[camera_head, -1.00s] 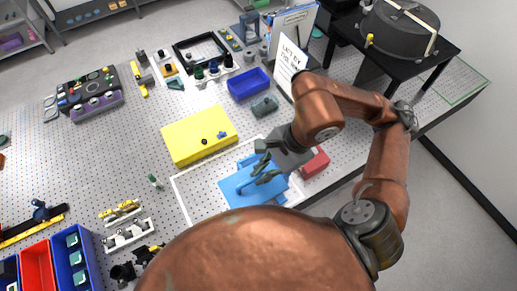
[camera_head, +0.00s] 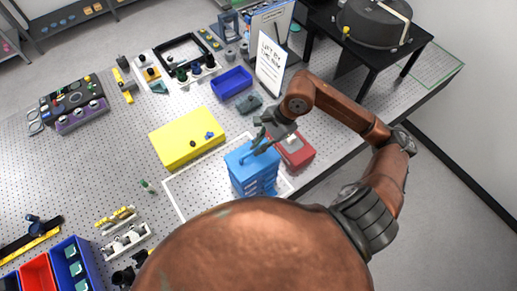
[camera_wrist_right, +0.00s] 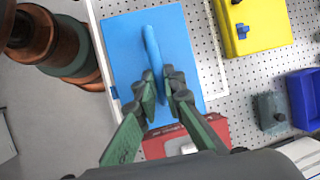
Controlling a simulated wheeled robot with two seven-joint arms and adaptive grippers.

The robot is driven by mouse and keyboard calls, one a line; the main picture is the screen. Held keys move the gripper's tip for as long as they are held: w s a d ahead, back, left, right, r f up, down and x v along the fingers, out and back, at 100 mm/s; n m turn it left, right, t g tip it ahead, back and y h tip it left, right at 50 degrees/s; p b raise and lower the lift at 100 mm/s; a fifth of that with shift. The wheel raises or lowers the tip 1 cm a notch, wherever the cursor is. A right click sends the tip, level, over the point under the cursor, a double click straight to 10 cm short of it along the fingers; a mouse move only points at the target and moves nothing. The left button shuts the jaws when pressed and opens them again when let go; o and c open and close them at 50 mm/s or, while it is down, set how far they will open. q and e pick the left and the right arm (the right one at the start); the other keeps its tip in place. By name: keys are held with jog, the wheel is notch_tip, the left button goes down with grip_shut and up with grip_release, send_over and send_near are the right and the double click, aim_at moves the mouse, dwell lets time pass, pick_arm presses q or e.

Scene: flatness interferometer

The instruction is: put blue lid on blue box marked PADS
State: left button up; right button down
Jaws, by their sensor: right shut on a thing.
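The blue lid (camera_head: 240,157) is a flat plate with a raised bar handle, and it fills the middle of the right wrist view (camera_wrist_right: 125,50). My right gripper (camera_head: 259,141) is above the lid, its fingers closed around the handle; the fingers also show in the wrist view (camera_wrist_right: 164,78). The blue box (camera_head: 256,185) has ribbed or stepped sides and shows directly under the lid. I cannot tell whether the lid rests fully on it. No PADS marking is readable. My left gripper is not in view.
A red box (camera_head: 297,150) stands close on the right of the blue box. A yellow box (camera_head: 180,145) with small knobs is to the left. A dark blue open bin (camera_head: 232,82) and a grey block (camera_head: 249,103) lie behind. The perforated table (camera_head: 120,165) has free room left of the yellow box.

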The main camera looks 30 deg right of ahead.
jog(key=f, duration=0.1)
jog(key=f+p, duration=0.2)
jog(key=shift+w+d+f, duration=0.25)
jog(key=shift+f, duration=0.2)
jog(key=shift+f, duration=0.15)
jog(key=c, duration=2)
grip_release()
jog(key=shift+c, duration=0.2)
